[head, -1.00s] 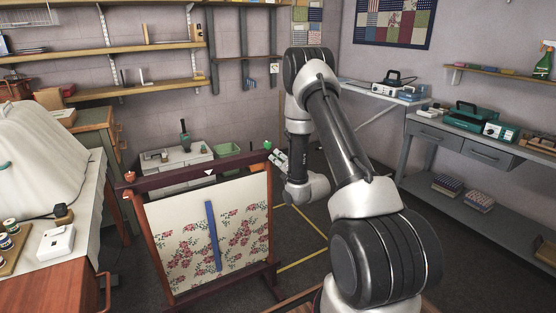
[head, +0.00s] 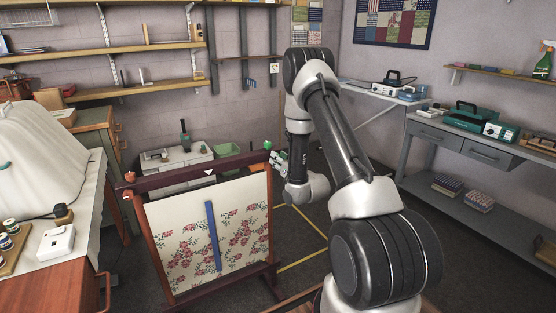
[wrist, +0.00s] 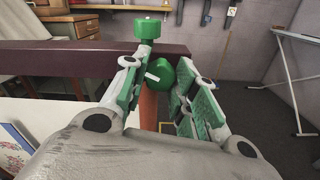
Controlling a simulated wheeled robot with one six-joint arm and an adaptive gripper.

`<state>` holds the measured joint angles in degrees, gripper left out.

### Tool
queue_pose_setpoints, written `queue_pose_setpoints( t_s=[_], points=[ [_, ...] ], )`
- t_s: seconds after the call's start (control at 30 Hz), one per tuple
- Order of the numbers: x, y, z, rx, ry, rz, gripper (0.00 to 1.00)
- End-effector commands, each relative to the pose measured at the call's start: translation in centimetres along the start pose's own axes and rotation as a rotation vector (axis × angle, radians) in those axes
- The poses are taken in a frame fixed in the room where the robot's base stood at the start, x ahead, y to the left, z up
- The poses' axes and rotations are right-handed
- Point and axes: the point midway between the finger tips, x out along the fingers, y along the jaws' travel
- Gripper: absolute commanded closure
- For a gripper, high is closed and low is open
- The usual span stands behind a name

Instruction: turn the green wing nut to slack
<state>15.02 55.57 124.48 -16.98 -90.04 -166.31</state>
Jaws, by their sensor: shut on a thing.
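The green wing nut (wrist: 160,70) sits at the right post of a dark red wooden frame, with a small white mark showing on it. In the wrist view my gripper (wrist: 157,82) has its green-padded fingers on either side of it, shut on it; the fingers partly hide it. A green cap (wrist: 148,30) stands on a short stem above the rail, just beyond the nut; it also shows in the head view (head: 267,145). In the head view my gripper (head: 279,160) is small at the right end of the rail, and the nut cannot be made out clearly.
The frame's top rail (head: 190,172) holds floral cloth (head: 175,245) with a blue strip (head: 213,236) in front. An orange-red knob (head: 129,177) sits at its left end. A table (head: 68,270) stands left and a workbench (head: 470,150) right.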

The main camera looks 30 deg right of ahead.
Motion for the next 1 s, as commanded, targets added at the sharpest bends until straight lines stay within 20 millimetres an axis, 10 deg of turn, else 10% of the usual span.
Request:
queue_pose_setpoints(
  t_s=[0.1, 0.2, 1.0],
  points=[
    [0.0, 0.0, 0.0, 0.002, 0.001, -0.001, 0.89],
    [0.0, 0.0, 0.0, 0.003, 0.001, -0.001, 0.57],
    [-4.9, 0.0, 0.0, 0.005, 0.001, -0.001, 0.57]
  ],
)
